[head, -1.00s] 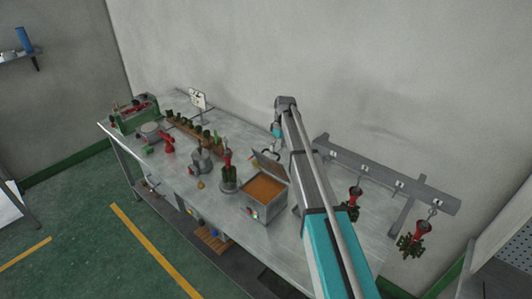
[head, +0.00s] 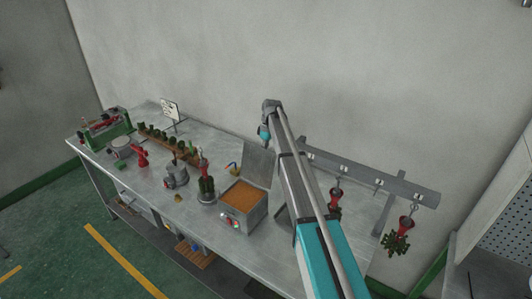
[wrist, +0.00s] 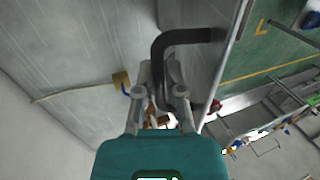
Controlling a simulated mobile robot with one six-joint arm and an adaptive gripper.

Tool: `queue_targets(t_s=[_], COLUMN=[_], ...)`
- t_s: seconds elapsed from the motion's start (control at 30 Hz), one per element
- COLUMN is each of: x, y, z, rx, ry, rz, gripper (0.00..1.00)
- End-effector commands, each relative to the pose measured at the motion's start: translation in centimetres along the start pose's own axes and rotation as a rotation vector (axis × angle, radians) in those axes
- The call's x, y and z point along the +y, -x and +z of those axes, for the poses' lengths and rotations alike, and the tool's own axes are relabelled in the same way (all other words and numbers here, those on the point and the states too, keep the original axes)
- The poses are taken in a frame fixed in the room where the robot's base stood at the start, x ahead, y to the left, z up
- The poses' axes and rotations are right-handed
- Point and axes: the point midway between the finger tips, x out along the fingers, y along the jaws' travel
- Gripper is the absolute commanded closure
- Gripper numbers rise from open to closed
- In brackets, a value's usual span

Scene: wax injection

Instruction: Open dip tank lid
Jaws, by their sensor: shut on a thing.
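The dip tank (head: 243,208) is a grey metal box on the bench, filled with orange-brown wax (head: 243,196). Its grey lid (head: 260,163) stands steeply up at the tank's back edge, so the wax is exposed. In the wrist view my gripper (wrist: 161,92) is shut on the black bent lid handle (wrist: 183,37), which runs between the two fingers. In the head view my gripper's teal body (head: 264,133) hangs just above the lid's top edge. The fingertips and the handle are too small or hidden to make out there.
A rack (head: 365,176) with hanging red-topped wax trees (head: 398,237) stands right of my arm. A plant-like tree in a stand (head: 206,188) and a grey pot (head: 176,177) are left of the tank. A wall is close behind the bench.

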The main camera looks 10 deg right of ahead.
Motion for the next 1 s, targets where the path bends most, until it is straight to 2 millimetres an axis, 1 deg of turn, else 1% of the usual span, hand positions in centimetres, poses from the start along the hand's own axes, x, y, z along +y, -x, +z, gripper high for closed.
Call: queue_targets(t_s=[0.03,0.13,0.53,0.57,0.6,0.73,1.0], x=[0.26,0.07,-0.05,-0.04,-0.05,-0.19,-0.55], y=[-0.04,-0.1,-0.09,-0.09,-0.09,-0.14,-0.26], z=[-0.68,-1.04,-1.41,-1.43,-1.45,-1.49,-1.47], rx=[0.005,0.004,-0.001,-0.001,-0.001,-0.001,-0.003], ry=[0.006,0.01,0.013,0.013,0.013,0.014,0.016], rz=[0.001,-0.006,-0.007,-0.007,-0.006,-0.007,-0.011], gripper=[1.0,1.0,1.0,0.83,0.76,0.52,0.52])
